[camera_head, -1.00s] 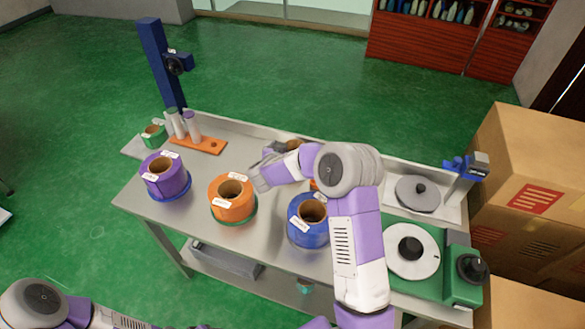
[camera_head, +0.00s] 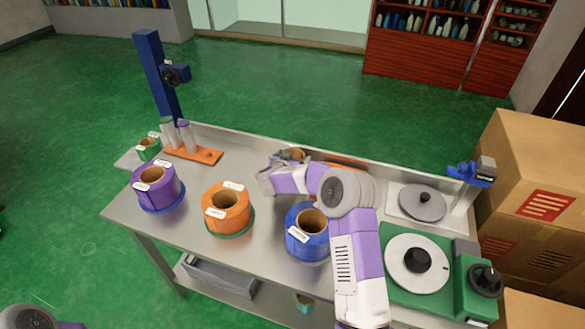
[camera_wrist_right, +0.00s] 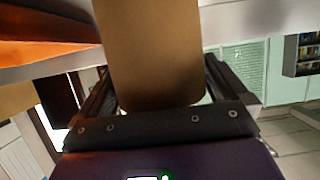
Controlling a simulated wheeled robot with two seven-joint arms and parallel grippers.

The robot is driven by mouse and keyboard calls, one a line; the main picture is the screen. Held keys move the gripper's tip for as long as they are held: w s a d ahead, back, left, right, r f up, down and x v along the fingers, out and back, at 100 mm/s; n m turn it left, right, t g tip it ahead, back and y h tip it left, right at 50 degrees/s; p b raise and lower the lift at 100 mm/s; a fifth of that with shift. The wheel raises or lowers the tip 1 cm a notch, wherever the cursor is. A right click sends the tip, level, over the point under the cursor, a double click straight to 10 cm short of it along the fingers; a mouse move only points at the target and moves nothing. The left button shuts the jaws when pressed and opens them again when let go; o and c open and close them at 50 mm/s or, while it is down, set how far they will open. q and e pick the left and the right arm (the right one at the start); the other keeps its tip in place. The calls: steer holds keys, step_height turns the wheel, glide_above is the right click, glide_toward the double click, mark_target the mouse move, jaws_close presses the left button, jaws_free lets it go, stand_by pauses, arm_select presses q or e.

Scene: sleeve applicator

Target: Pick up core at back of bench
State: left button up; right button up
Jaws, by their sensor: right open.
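The brown cardboard core (camera_head: 297,153) stands at the back of the bench, partly hidden by my right gripper (camera_head: 286,157). In the right wrist view the core (camera_wrist_right: 150,55) fills the space between my two open fingers. Whether the fingers touch it I cannot tell. My right arm reaches over the bench from the front and hides part of the back edge. My left gripper is out of view; only a bit of my left arm shows at the bottom left.
Purple (camera_head: 157,187), orange (camera_head: 227,210) and blue (camera_head: 309,234) rolls stand along the front of the bench (camera_head: 185,228). An orange holder (camera_head: 193,155) with upright tubes is at the back left. A green turntable machine (camera_head: 468,295) is at the right. Cardboard boxes (camera_head: 535,150) stand beyond.

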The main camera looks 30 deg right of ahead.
steer(key=shift+c, duration=0.3)
steer(key=c, duration=0.7)
